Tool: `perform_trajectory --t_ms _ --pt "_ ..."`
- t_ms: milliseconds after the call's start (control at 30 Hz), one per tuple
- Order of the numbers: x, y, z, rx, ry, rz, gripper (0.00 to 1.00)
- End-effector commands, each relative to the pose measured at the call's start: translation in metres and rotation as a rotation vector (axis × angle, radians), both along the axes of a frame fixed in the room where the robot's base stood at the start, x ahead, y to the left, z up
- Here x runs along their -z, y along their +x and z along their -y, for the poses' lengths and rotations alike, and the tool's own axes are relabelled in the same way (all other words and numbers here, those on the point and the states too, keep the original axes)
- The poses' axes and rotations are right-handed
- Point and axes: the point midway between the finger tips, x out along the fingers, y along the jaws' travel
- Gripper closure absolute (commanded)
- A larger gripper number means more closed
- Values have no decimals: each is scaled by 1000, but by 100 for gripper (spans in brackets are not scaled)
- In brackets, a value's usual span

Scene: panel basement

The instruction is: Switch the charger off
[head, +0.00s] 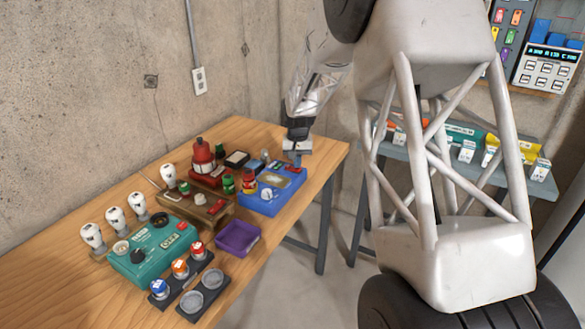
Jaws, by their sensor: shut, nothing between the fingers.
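Several devices stand on the wooden table, and I cannot read which one is the charger. A blue box (262,206) at the table's right end has a pale plate and a white knob (267,194) on top. A teal box (155,257) nearer the front has dark knobs and a label that seems to read OFF. My gripper (293,163) is shut and empty, pointing down at the far right corner of the blue box. Its fingertips are small here, and I cannot tell whether they touch the box.
A brown box (205,212) and a red device (203,158) stand left of the blue box. A purple tray (237,238), button blocks and several white bulbs (92,237) crowd the table. The table (75,290) is bare at front left. A grey bench (515,182) stands behind right.

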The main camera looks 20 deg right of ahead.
Motion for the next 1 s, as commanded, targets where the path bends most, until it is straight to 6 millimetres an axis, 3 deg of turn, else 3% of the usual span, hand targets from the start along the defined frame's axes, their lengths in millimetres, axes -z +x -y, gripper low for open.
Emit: perform_trajectory --t_ms 733,1000 --pt "8 0 0 0 0 0 100" --pt "2 0 0 0 0 1 100"
